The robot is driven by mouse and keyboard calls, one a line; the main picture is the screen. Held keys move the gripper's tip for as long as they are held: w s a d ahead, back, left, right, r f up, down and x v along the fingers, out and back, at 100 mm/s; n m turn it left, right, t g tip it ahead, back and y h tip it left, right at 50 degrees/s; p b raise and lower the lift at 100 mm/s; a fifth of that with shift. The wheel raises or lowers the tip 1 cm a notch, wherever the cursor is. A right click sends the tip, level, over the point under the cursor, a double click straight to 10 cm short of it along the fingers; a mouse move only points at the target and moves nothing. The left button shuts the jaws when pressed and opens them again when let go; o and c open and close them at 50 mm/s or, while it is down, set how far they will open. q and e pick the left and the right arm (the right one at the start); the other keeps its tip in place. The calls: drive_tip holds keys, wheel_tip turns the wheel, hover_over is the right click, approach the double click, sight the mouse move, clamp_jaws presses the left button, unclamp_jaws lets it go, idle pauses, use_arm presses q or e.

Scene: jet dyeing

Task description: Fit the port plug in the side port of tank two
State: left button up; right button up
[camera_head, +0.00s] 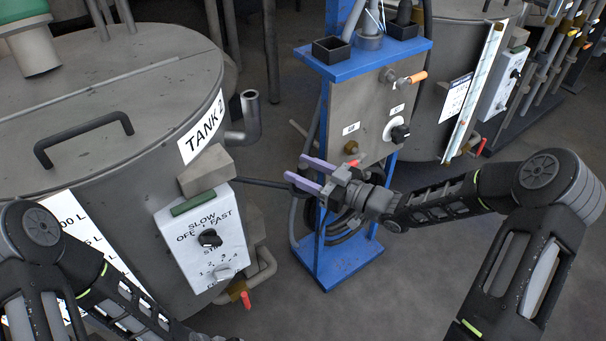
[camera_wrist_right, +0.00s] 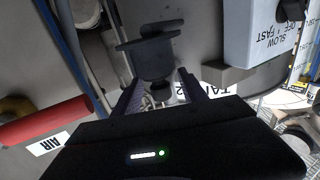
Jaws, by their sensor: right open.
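Tank two (camera_head: 110,160) stands at the left of the head view, with its "TANK 2" label (camera_head: 201,127) on the side. My right gripper (camera_head: 305,174) is open, its purple fingers pointing left towards the tank, in front of the blue stand. In the right wrist view a dark flanged piece (camera_wrist_right: 155,55) shows at and beyond the open fingertips (camera_wrist_right: 160,82). I cannot tell whether it is the port plug or the side port, nor whether the fingers touch it. My left arm enters at the lower left; its gripper is outside the picture.
The white control box (camera_head: 205,240) is on tank two's side, below a grey block (camera_head: 205,170). An open bent pipe (camera_head: 250,110) rises beside the tank. The blue stand (camera_head: 345,262) with its panel and hoses is close to my right gripper. Another tank (camera_head: 455,60) stands behind.

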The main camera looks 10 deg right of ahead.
sight(303, 165)
clamp_jaws()
idle(0.4)
wheel_tip(303, 165, up, 10)
drive_tip(key=shift+r+p, duration=0.1)
drive_tip(key=shift+p, duration=0.6)
idle(0.5)
